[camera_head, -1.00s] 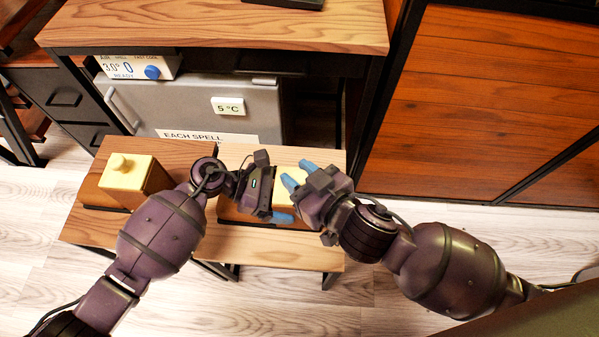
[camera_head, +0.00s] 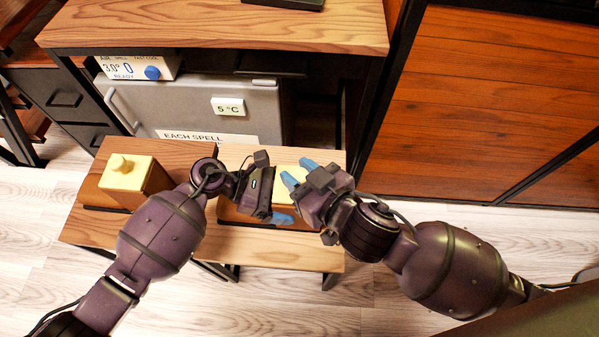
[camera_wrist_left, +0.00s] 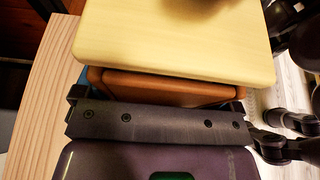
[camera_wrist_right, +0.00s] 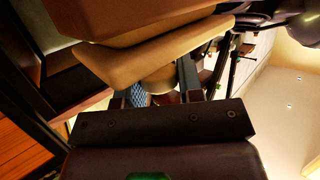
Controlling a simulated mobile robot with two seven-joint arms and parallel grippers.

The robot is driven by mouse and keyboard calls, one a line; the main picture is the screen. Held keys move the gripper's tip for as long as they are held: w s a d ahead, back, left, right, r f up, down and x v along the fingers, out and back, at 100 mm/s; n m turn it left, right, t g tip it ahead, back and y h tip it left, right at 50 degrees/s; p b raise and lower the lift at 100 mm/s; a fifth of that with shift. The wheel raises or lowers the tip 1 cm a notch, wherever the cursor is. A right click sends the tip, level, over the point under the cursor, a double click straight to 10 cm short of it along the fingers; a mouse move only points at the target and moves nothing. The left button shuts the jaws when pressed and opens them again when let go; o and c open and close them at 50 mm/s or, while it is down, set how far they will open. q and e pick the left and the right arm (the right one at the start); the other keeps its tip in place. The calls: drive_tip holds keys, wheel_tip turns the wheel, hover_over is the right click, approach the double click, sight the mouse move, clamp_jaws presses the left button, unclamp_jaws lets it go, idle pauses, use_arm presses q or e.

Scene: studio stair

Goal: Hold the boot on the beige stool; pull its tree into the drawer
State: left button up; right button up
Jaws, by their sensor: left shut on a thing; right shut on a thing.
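A brown boot with a pale yellow tree (camera_head: 290,187) in its top sits on the light wooden stool (camera_head: 310,257), mostly hidden between my grippers. My left gripper (camera_head: 272,204) is shut on this boot; its brown side (camera_wrist_left: 165,88) shows below the tree's plate (camera_wrist_left: 180,42) in the left wrist view. My right gripper (camera_head: 299,173) is shut on the tree's knob (camera_wrist_right: 163,80), under the tilted plate (camera_wrist_right: 150,52) in the right wrist view. A second boot (camera_head: 150,190) with a like tree (camera_head: 127,172) stands at the left. I cannot tell which drawer is meant.
A grey cabinet (camera_head: 190,100) with a handle and a "5 °C" label stands behind the stool under a wooden tabletop (camera_head: 220,25). Dark drawers (camera_head: 60,97) are at the far left. Orange-brown wood panels (camera_head: 490,90) stand at the right. Pale floor (camera_head: 200,300) is clear in front.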

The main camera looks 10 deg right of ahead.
use_arm(q)
drive_tip(key=shift+s+f, duration=0.15)
drive_tip(key=shift+f, duration=0.1)
use_arm(e)
drive_tip(key=shift+r, duration=0.55)
drive_tip(key=shift+r, duration=2.05)
use_arm(q)
drive_tip(key=o, duration=1)
drive_tip(key=shift+r, duration=0.1)
